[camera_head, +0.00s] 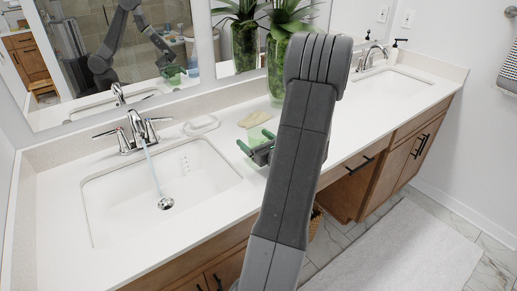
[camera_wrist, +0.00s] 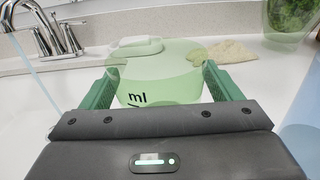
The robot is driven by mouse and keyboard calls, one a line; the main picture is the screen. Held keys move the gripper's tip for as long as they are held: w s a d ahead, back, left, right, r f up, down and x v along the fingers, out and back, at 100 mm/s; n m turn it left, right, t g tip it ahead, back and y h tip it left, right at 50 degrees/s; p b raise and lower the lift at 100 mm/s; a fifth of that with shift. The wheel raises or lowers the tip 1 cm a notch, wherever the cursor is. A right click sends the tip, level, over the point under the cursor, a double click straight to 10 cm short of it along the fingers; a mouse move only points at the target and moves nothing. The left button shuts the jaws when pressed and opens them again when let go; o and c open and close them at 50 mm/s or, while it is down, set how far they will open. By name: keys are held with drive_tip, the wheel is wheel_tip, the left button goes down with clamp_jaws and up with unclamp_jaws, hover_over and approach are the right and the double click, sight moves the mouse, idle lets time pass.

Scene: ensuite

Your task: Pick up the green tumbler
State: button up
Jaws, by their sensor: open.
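The green tumbler (camera_wrist: 160,75) is pale, see-through green with "ml" lettering on its side. In the wrist view it stands between the two green fingers of my gripper (camera_wrist: 161,88), its lower part hidden by the gripper body. My gripper is open, with a finger on each side of the tumbler; I cannot tell whether either touches it. In the head view my gripper (camera_head: 256,150) is low over the counter right of the left basin, and my arm hides much of that area.
Water runs from the left faucet (camera_head: 138,128) into the left basin (camera_head: 115,200). A white dish (camera_head: 201,125) and a beige item (camera_head: 255,119) lie behind the gripper. A plant in a green vase (camera_head: 275,70) stands behind. A bluish see-through thing (camera_wrist: 303,115) is close on the right.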

drive_tip(key=c, duration=1.1)
drive_tip(key=shift+r, duration=0.2)
